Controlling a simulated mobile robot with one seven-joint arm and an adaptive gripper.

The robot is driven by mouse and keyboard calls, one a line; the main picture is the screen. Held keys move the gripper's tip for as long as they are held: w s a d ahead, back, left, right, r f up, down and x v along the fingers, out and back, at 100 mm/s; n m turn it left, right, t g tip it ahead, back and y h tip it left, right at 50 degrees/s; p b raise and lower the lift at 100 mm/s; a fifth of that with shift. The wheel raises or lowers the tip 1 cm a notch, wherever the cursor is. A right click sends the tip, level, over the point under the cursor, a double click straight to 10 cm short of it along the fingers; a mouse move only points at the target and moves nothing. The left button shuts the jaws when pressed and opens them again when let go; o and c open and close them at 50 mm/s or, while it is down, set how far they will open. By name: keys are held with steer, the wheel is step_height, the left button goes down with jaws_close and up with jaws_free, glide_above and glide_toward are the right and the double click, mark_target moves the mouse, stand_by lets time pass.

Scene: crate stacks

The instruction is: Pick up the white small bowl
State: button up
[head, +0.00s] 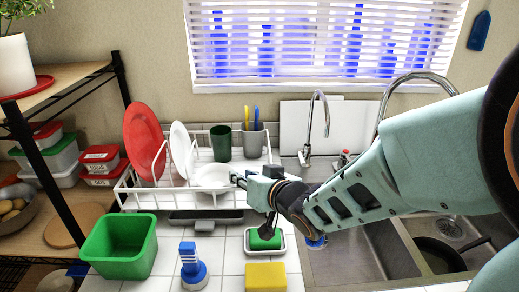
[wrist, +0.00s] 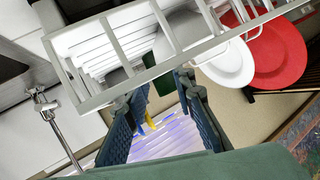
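A white round dish (head: 212,176), which looks like the small white bowl, sits in the white dish rack (head: 180,199) between the white plate and the green cup. My gripper (head: 246,181) is at the right side of this dish in the head view; I cannot tell whether it touches. In the wrist view my gripper (wrist: 158,97) has its two dark fingers apart, with nothing held between them. The rack's bars (wrist: 125,80) cross the top of that view, and I cannot make out the bowl clearly there.
A red plate (head: 143,140) and white plate (head: 181,148) stand in the rack. A green cup (head: 221,142) and grey utensil cup (head: 253,144) stand behind. A green bin (head: 120,247), brush (head: 192,266) and yellow sponge (head: 265,276) are in front. The faucet (head: 318,115) rises at right.

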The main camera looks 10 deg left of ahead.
mark_target(216, 182)
steer(key=b+x, duration=0.1)
steer(key=x, duration=0.4)
steer(key=shift+a+f+b, duration=0.1)
steer(key=shift+f+b, duration=0.05)
steer(key=shift+b, duration=0.25)
steer(key=shift+w+a, duration=0.2)
steer(key=shift+w, duration=0.1)
jaws_close()
